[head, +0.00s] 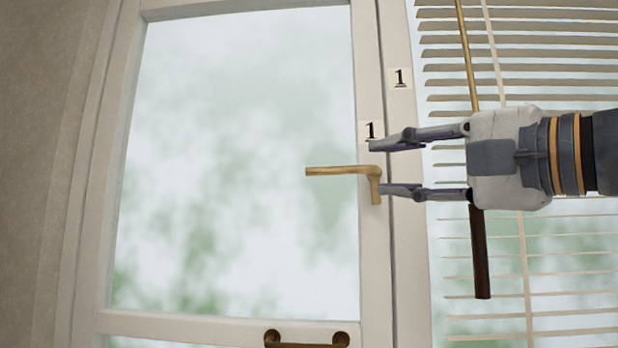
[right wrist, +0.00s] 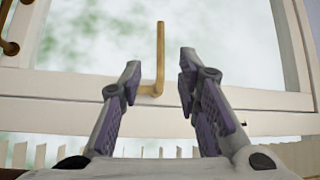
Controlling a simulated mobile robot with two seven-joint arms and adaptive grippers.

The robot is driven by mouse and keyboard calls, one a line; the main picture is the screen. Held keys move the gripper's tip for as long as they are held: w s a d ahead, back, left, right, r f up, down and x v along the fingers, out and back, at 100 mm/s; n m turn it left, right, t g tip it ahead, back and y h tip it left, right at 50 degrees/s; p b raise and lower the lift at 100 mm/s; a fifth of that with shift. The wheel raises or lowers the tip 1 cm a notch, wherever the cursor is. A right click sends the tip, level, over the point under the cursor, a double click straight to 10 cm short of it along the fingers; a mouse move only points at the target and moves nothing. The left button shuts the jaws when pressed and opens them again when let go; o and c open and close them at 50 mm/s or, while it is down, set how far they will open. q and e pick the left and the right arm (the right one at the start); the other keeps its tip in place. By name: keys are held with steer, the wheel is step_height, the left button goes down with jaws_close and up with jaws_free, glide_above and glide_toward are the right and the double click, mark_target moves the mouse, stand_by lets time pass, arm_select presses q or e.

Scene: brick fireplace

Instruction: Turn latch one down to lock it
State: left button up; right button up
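Latch one (head: 345,171) is a brass lever handle on the white window frame, below a label with the number 1 (head: 370,132). Its lever points left, about level, in the head view, with a short brass base on the frame. It also shows in the right wrist view (right wrist: 160,60), between the fingertips. My right gripper (head: 382,168) comes in from the right and is open, its fingers above and below the latch's base end. It looks empty, and I cannot tell whether a finger touches the latch. My left gripper is not in view.
A second 1 label (head: 402,78) is on the frame post. Slatted blinds (head: 560,270) with a hanging brown-ended rod (head: 480,255) are at the right, behind my arm. A brown handle (head: 305,340) is on the lower rail. The glass area left of the lever is clear.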

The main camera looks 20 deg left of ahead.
mark_target(336, 170)
steer(key=x, duration=1.1)
steer(key=shift+w+a, duration=0.15)
steer(key=shift+c, duration=0.6)
jaws_close()
